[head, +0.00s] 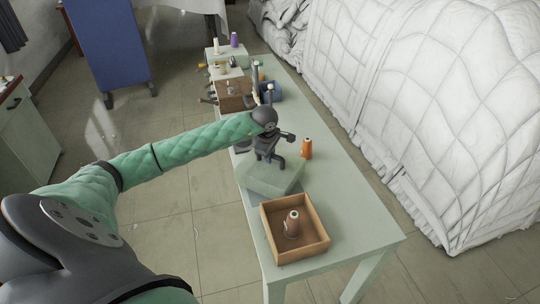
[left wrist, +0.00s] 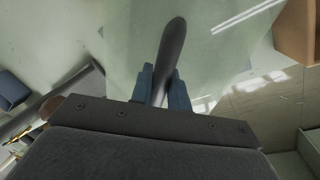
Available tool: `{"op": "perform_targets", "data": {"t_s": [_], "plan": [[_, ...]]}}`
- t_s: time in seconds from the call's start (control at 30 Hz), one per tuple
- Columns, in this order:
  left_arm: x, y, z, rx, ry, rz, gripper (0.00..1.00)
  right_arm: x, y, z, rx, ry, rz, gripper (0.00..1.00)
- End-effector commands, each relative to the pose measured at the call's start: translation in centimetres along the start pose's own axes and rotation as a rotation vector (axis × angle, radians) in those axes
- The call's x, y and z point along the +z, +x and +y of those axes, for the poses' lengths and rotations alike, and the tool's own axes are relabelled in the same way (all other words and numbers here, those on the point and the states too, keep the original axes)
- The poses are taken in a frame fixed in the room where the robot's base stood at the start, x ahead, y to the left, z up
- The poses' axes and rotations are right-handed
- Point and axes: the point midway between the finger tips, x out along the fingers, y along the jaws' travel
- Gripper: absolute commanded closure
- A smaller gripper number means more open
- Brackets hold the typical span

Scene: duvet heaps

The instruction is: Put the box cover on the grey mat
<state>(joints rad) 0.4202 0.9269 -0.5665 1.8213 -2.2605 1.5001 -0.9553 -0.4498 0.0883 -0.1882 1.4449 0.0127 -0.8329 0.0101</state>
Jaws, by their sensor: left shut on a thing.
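The box cover (head: 270,181) looks like a pale green, see-through slab with a dark handle. It is over the table's middle, just behind a wooden box. My left gripper (head: 270,157) is above it, shut on its handle. In the left wrist view the dark handle (left wrist: 172,45) stands between the blue fingers (left wrist: 163,88), with the clear cover (left wrist: 215,38) around it. I cannot tell whether the cover touches the table. My right gripper is not in view.
An orange spool (head: 306,149) stands right of my gripper. A brown tray (head: 233,95), a blue item (head: 270,91) and more spools crowd the far end. The table's (head: 366,232) near right corner is clear.

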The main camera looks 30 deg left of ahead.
Motion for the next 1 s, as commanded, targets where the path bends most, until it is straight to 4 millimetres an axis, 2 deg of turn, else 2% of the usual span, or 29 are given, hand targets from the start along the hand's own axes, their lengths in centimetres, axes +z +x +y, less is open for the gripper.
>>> {"op": "perform_targets", "data": {"t_s": [0.07, 0.1, 0.2, 0.67, 0.8, 0.87, 1.0], "plan": [[0.0, 0.1, 0.0, 0.001, 0.000, 0.000, 1.00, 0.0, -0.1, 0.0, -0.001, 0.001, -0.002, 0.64], [0.0, 0.1, 0.0, 0.000, 0.000, 0.000, 0.77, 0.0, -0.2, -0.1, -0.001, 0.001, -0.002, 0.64], [0.0, 0.0, 0.0, 0.000, 0.000, 0.000, 0.61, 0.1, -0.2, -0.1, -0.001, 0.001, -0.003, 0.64], [0.0, -0.2, 0.0, 0.000, 0.000, 0.000, 0.61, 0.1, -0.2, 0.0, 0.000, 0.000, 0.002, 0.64], [-0.1, -0.9, 0.1, 0.001, 0.000, 0.000, 0.61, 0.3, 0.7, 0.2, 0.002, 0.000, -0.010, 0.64], [-0.1, -1.4, 0.0, 0.001, 0.000, 0.000, 0.61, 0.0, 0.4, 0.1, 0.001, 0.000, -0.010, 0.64], [-0.1, -2.9, 0.1, 0.003, 0.000, 0.001, 0.61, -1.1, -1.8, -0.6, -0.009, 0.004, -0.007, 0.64]]}}
